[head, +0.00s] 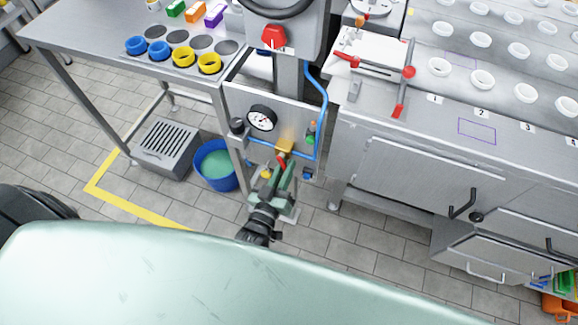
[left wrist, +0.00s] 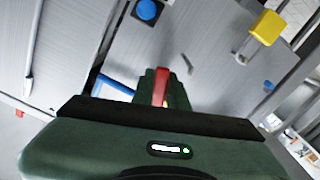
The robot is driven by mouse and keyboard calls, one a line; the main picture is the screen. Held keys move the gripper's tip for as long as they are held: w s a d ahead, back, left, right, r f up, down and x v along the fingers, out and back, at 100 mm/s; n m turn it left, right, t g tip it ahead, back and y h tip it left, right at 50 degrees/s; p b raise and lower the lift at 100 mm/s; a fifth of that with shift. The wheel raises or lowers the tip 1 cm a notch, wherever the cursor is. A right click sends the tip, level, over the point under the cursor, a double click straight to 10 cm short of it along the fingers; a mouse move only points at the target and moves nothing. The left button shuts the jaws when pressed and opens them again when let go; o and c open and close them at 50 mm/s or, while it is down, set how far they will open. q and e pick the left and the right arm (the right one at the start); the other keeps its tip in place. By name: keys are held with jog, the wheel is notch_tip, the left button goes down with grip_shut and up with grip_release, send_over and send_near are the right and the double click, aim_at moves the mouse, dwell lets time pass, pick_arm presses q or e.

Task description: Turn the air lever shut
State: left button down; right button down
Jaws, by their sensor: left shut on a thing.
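The air lever (head: 282,159) is a short red handle below a brass valve body (head: 285,146) on the grey panel. In the head view it points down and a little aslant, with its lower part covered by my gripper. My left gripper (head: 286,170) has its green fingers shut on the lever. In the left wrist view the red lever (left wrist: 160,86) shows between the green fingers of the left gripper (left wrist: 158,78). My right gripper is in neither view.
A pressure gauge (head: 262,118) sits on the panel left of the valve, with blue air pipe (head: 325,95) around it. A red knob (head: 273,37) is above. A blue bucket (head: 217,166) stands on the floor at left. A steel bench with cups (head: 481,39) is at right.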

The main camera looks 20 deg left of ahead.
pick_arm(q)
jog(key=shift+a+f+m, duration=0.1)
jog(key=shift+a+m, duration=0.3)
jog(key=shift+m, duration=0.65)
jog(key=shift+a+f+m, duration=0.1)
jog(key=shift+a+m, duration=0.3)
jog(key=shift+m, duration=0.65)
jog(key=c, duration=1.4)
grip_release()
jog(key=s, duration=0.8)
jog(key=shift+a, duration=0.15)
jog(key=shift+w, duration=0.1)
